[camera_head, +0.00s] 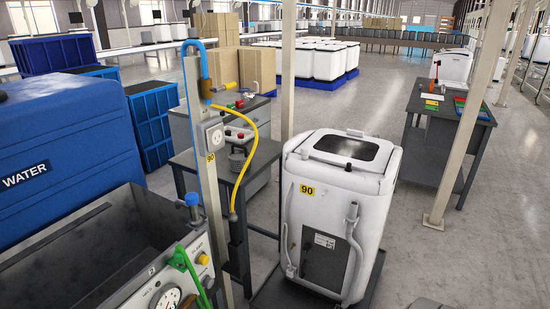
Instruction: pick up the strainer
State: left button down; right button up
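A white washing-machine-like unit (340,200) stands right of the bench. A metal post (202,180) with a yellow hose (252,150) rises in front of the bench. A dark tank (90,255) and blue water container (60,140) fill the left. Floor (480,240) is clear at right.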

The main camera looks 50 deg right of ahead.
aim_at(237, 159)
jog(key=z, duration=1.25)
jog(key=i+u, duration=0.05)
